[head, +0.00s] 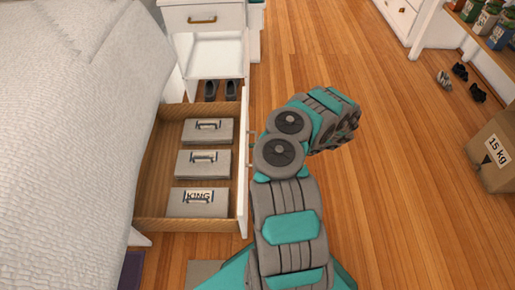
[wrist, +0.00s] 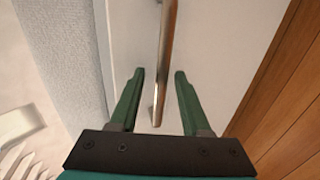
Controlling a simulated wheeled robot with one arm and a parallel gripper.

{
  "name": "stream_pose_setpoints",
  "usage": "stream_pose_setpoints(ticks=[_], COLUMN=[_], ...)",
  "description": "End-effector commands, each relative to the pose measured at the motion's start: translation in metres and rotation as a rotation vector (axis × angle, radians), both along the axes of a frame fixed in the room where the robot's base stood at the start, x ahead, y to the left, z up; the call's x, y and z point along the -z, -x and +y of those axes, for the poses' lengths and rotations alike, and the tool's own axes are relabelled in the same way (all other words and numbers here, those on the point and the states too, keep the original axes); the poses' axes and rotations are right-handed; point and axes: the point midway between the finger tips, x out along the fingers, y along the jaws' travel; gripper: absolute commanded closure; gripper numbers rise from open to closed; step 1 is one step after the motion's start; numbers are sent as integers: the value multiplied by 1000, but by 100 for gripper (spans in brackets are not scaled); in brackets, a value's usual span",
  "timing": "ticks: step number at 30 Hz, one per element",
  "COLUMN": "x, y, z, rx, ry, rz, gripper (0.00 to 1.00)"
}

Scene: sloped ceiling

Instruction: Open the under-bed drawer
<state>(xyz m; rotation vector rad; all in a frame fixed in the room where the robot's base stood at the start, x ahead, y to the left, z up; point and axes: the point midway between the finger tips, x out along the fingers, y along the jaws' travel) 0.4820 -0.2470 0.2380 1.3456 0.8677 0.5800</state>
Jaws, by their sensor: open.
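The under-bed drawer (head: 151,200) stands pulled out from beneath the bed in the head view, with its inside showing. Its white front panel (head: 243,190) faces right, beside my arm. Several grey folded packs, one marked KING (head: 198,203), lie in a row inside. In the wrist view, my gripper (wrist: 159,74) is open, its two green fingers on either side of the metal bar handle (wrist: 166,40). I cannot tell whether a finger touches the handle. My arm hides the gripper in the head view.
The bed (head: 70,110) fills the left side. A white nightstand (head: 203,20) with an open shelf stands beyond the drawer, with dark shoes (head: 222,89) by it. A cardboard box (head: 493,155) stands at right. Wooden floor (head: 400,190) right of my arm is clear.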

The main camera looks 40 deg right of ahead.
Motion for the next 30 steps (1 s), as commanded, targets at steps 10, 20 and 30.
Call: stream_pose_setpoints(ticks=[10,20,30], x=[-9,-17,-17], y=[27,43,43], z=[-39,-59,-59], rx=[4,0,0], ry=[3,-1,-2], rz=[-1,-3,-3], gripper=[53,53,53])
